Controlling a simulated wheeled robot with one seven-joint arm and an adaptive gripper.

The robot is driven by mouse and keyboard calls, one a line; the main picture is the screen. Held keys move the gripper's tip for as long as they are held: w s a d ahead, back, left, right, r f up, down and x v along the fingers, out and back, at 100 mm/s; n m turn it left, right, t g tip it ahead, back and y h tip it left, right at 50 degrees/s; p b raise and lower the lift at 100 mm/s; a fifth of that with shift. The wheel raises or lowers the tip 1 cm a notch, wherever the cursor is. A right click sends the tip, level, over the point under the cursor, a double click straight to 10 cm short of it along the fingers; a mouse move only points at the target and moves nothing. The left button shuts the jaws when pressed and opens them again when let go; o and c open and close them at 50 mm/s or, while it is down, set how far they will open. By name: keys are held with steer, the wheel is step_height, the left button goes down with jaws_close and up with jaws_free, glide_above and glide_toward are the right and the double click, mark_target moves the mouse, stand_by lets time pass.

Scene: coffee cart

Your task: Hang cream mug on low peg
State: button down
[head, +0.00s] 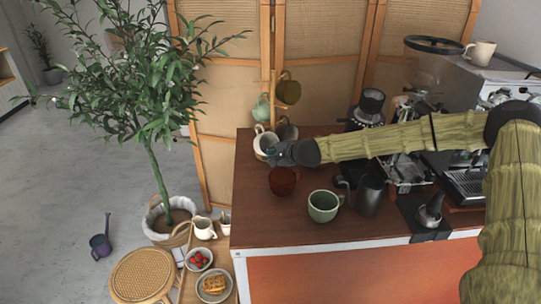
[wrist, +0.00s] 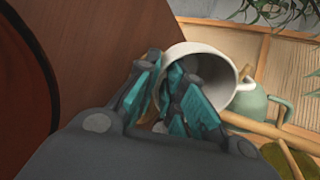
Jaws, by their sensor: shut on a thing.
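The cream mug (head: 262,138) is at the left rear of the wooden counter, beside the wooden mug stand (head: 273,92). My gripper (head: 272,154) is shut on it. In the wrist view the cream mug (wrist: 222,62) is tilted with its mouth facing the camera. One teal finger of my gripper (wrist: 168,90) is inside the mouth and the other is outside the wall. The handle is on the right, towards a wooden bar of the stand (wrist: 262,127). I cannot tell whether the handle touches a peg; the low peg is not clear.
The stand holds a green mug (head: 260,108), an olive mug (head: 288,91) and a grey mug (head: 287,131). A dark red mug (head: 284,181), a green cup (head: 323,206) and a dark pitcher (head: 369,194) stand nearby on the counter (head: 270,225). A folding screen (head: 325,75) is behind.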

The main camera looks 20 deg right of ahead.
steer(key=shift+f, duration=0.1)
stand_by(0.3)
steer(key=c, duration=1.5)
jaws_free()
steer(key=shift+o, duration=0.2)
steer(key=shift+s, duration=0.1)
steer(key=v, duration=1.2)
